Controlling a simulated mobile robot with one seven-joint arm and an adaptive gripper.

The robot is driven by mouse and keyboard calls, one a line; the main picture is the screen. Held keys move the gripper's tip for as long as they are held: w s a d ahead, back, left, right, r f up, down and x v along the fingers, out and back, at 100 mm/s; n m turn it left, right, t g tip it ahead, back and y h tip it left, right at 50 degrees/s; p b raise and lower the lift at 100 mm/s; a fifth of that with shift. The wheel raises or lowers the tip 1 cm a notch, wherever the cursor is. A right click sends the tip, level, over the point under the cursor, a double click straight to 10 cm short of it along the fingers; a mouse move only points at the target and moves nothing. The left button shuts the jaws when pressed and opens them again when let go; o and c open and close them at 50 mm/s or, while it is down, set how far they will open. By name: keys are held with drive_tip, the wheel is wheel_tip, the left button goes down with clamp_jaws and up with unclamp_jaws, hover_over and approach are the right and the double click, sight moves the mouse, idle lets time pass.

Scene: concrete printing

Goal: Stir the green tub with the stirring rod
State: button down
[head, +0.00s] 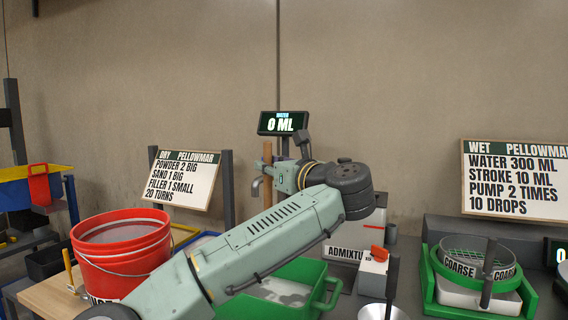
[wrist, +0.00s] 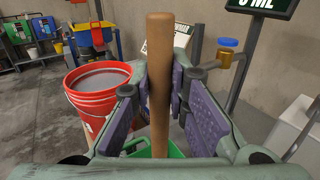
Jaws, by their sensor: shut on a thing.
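My gripper (wrist: 161,92) is shut on the wooden stirring rod (wrist: 160,45), which stands upright between the purple-padded fingers in the wrist view. In the head view the brown top of the rod (head: 267,160) shows beside my wrist. The green tub (head: 325,303) is below my arm in the head view, with pale grey material inside and its left part hidden by the arm. A green strip of the tub (wrist: 174,151) shows low in the wrist view, near the rod's lower part. The rod's lower end is hidden, so I cannot tell whether it touches the material.
A red bucket (head: 122,257) with grey contents stands left of the tub. A sieve marked COARSE (head: 474,266) sits at the right. An ADMIXTURE container (head: 345,240) and a funnel (head: 383,312) are near the tub. A 0 ML display (head: 283,123) stands behind.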

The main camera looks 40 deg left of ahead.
drive_tip(key=shift+r, duration=0.15)
drive_tip(key=shift+d+f+b, duration=0.15)
drive_tip(key=shift+f+b, duration=5.6)
drive_tip(key=shift+f, duration=2.85)
drive_tip(key=shift+s, duration=0.2)
